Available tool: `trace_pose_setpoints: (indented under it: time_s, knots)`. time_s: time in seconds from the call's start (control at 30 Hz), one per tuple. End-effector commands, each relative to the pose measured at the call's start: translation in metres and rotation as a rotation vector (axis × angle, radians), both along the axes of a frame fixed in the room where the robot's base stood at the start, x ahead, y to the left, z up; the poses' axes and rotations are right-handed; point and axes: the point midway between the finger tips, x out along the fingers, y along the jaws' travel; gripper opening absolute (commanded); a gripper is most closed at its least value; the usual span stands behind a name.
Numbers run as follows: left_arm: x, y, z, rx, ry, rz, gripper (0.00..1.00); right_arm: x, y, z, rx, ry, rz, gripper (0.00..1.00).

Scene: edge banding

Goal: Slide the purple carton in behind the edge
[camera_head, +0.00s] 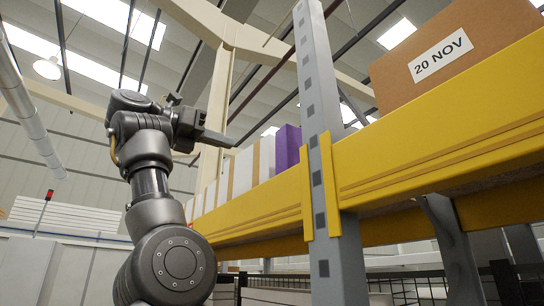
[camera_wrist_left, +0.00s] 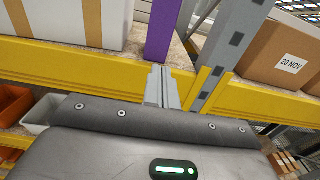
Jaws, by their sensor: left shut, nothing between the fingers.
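The purple carton (camera_head: 287,148) stands upright in the row on the shelf, behind the yellow beam (camera_head: 265,208) and left of the grey upright. In the left wrist view the purple carton (camera_wrist_left: 163,32) rises just beyond my fingertips, its lower end at the yellow beam (camera_wrist_left: 95,72). Whether it overhangs the beam's edge or touches my fingers I cannot tell. My left gripper (camera_head: 234,142) is shut and empty, raised at about carton height and pointing right. In the left wrist view the shut left gripper (camera_wrist_left: 161,72) points at the carton's base. My right gripper is not in view.
The perforated grey upright (camera_head: 323,130) stands close to the right of the carton. A brown box marked 20 NOV (camera_head: 460,50) sits beyond it. Pale cartons (camera_head: 243,170) stand to the left. An orange bin (camera_wrist_left: 12,105) lies below the beam in the left wrist view.

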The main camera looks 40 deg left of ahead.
Motion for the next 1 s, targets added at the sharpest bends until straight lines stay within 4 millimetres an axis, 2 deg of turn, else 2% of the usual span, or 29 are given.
trace_pose_setpoints:
  time_s: [0.33, 0.6, 0.8, 1.0]
  knots:
    - [0.065, -0.018, 0.008, 0.001, 0.003, 0.003, 0.0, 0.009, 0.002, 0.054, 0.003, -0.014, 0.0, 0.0]
    - [0.104, -0.03, 0.006, 0.0, 0.002, 0.004, 0.0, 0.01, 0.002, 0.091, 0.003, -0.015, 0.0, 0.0]
    - [0.121, -0.035, 0.002, 0.001, 0.002, 0.004, 0.0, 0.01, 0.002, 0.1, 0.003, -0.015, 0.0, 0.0]
    - [0.126, -0.036, 0.0, 0.0, 0.0, 0.005, 0.0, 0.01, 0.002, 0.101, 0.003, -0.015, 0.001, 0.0]
